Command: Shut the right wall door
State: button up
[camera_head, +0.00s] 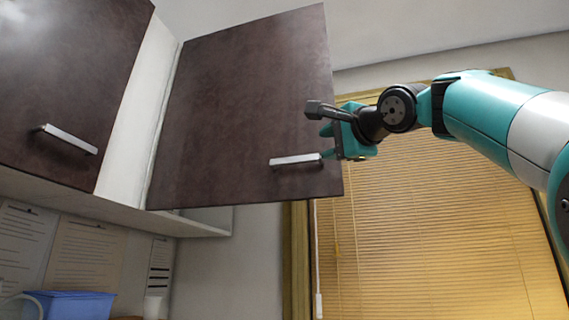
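The right wall door (245,110) is a dark brown cabinet door in the middle of the head view. It stands open, swung out from the cabinet, with its hinge side at the left. Its silver bar handle (296,160) sits low near its right edge. My gripper (328,142) comes from the right and is at the door's right edge, just above the handle's right end. I cannot tell whether it touches the door. The fingers are small and partly lost against the door, so their opening is unclear.
Another dark cabinet door (65,75) with a silver handle is at the left. A window with yellow blinds (430,220) stands behind my arm.

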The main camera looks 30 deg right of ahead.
jog(key=p, duration=0.6)
send_near(296, 160)
jog(key=r, duration=0.1)
jog(key=w+p, duration=0.1)
jog(key=w, duration=0.2)
jog(key=w+p, duration=0.1)
jog(key=w, duration=0.2)
jog(key=w+p, duration=0.1)
jog(key=w, duration=0.3)
jog(key=shift+d+r, duration=0.2)
jog(key=shift+d, duration=0.2)
jog(key=shift+c, duration=0.5)
grip_shut()
